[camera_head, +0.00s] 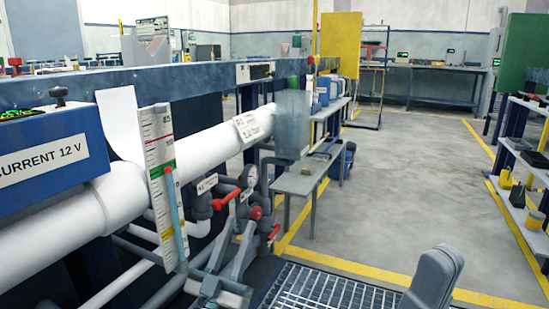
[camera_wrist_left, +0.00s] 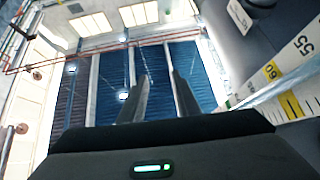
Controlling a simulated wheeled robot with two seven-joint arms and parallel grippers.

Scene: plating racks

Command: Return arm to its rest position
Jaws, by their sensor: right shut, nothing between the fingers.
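My left gripper (camera_head: 232,245) is low in the head view, pointing upward in front of the pipework. In the left wrist view its two dark fingers (camera_wrist_left: 160,95) stand apart with nothing between them, so it is open and empty. A white level scale (camera_head: 160,175) with a blue tube stands upright just left of it in the head view. The scale also shows at the right of the left wrist view (camera_wrist_left: 290,85). My right gripper (camera_head: 440,262) is at the bottom right of the head view. Its grey fingers are together, with nothing held.
A thick white pipe (camera_head: 205,147) runs along the left, with red-handled valves (camera_head: 225,198) and a gauge (camera_head: 249,175) below it. A blue box (camera_head: 45,150) sits at far left. A floor grating (camera_head: 325,290) lies between the grippers. The grey floor (camera_head: 400,190) beyond is clear.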

